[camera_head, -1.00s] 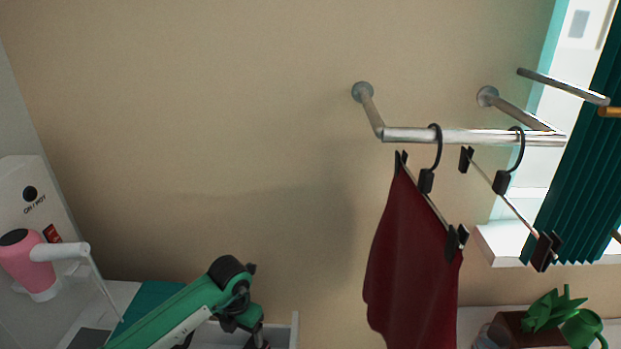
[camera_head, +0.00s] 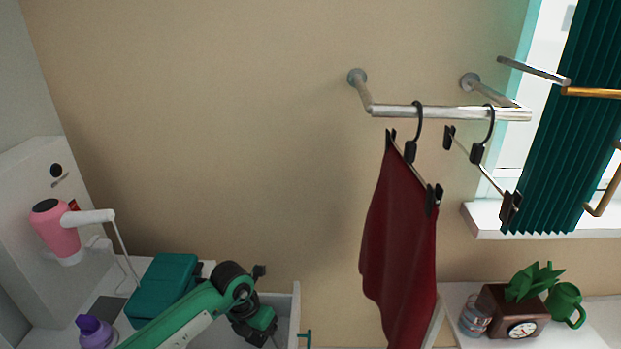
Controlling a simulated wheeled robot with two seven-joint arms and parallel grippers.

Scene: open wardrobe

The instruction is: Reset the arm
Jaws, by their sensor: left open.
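My left arm, green and white with black joints, comes in from the lower left in the head view. Its gripper (camera_head: 273,341) hangs at the bottom edge, pointing down in front of a white drawer or box. The gripper is small and partly cut off by the frame, and I see nothing held in it. My right gripper does not show.
A metal rail (camera_head: 450,112) juts from the wall. A dark red cloth (camera_head: 400,235) hangs from it on a clip hanger, beside an empty hanger (camera_head: 488,175).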

